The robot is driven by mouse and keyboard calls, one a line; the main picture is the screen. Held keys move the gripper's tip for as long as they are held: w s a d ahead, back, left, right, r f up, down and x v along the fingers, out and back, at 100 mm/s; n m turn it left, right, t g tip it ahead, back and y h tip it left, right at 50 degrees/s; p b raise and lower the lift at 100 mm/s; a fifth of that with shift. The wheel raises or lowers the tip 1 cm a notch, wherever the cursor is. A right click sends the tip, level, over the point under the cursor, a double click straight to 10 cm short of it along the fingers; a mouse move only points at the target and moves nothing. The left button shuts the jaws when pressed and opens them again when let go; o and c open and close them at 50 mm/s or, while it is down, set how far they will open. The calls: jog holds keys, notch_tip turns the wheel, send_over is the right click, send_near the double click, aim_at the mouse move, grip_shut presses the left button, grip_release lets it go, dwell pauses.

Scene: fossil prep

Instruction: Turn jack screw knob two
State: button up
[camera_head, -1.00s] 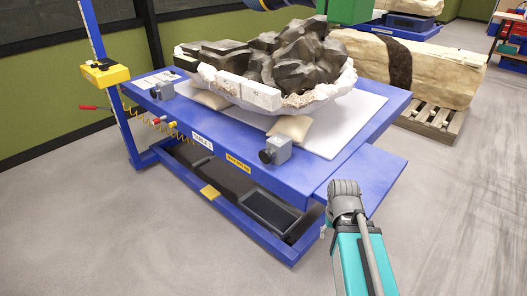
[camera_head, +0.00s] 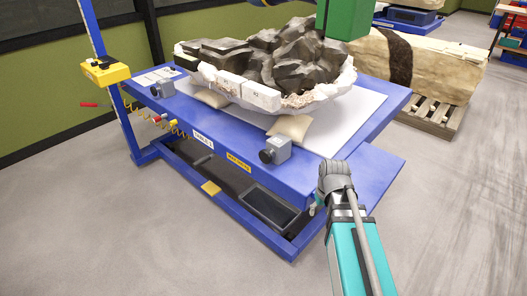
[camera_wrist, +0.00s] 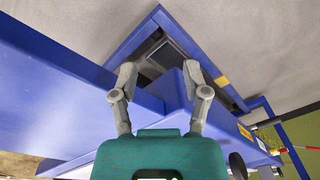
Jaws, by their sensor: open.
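Two grey blocks with dark round knobs sit along the front edge of the blue table (camera_head: 330,165). The near knob (camera_head: 266,156) is close to the table's right part; the far knob (camera_head: 155,91) is near the left end. I cannot tell which is number two. A dark round knob (camera_wrist: 238,165) also shows at the bottom right of the wrist view. My gripper (camera_wrist: 160,78) is open and empty, its fingers apart over the blue table edge. In the head view my arm's end is right of the near knob, apart from it.
A dark fossil block in a white jacket (camera_head: 300,60) rests on the table on tan sandbags (camera_head: 290,127). A blue side ledge (camera_head: 380,175) projects at the right. A yellow box on a post (camera_head: 105,72) stands left. The front floor is clear.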

aim_at(264, 157)
jog(key=w+a+r+n+t+y+p, duration=0.2)
jog(key=w+a+r+n+p, duration=0.6)
jog(key=w+a+r+p, duration=0.6)
jog(key=w+a+r, duration=0.2)
jog(key=w+r, duration=0.1)
jog(key=shift+w+y, duration=0.4)
jog(key=shift+f, duration=0.2)
jog(key=b+x, duration=1.2)
jog(key=x, duration=0.1)
jog(key=shift+f+b, duration=0.2)
jog(key=shift+b, duration=0.1)
jog(key=shift+w, duration=0.1)
grip_shut()
